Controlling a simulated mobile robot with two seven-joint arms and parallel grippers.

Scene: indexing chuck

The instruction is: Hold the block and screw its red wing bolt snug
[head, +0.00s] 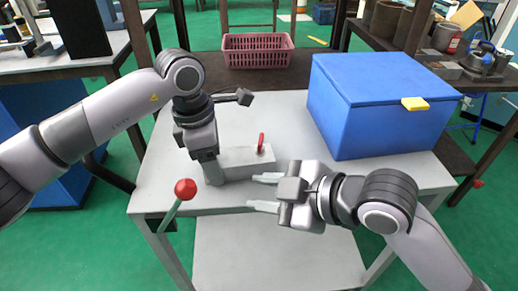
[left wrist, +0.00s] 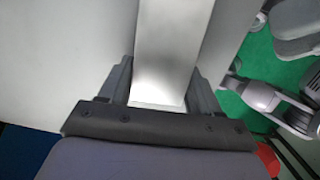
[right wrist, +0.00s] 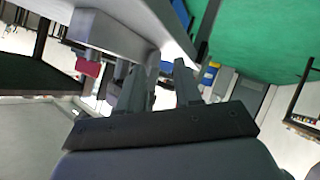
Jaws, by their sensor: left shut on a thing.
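The light grey block (head: 240,158) lies on the grey table, and its red wing bolt (head: 261,142) stands up near its right end. My left gripper (head: 210,173) is shut on the block's left end. In the left wrist view the block (left wrist: 172,50) runs between the two fingers (left wrist: 157,88). My right gripper (head: 258,192) is open and empty, with its fingers pointing left, in front and to the right of the block. In the right wrist view the block (right wrist: 110,35) and a red part, apparently the wing bolt (right wrist: 88,68), are left of the fingers (right wrist: 163,75).
A large blue box (head: 375,110) with a yellow latch takes the table's right side. A lever with a red ball (head: 185,188) rises at the front left edge. A pink basket (head: 258,50) stands behind. The table's left rear is fairly clear.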

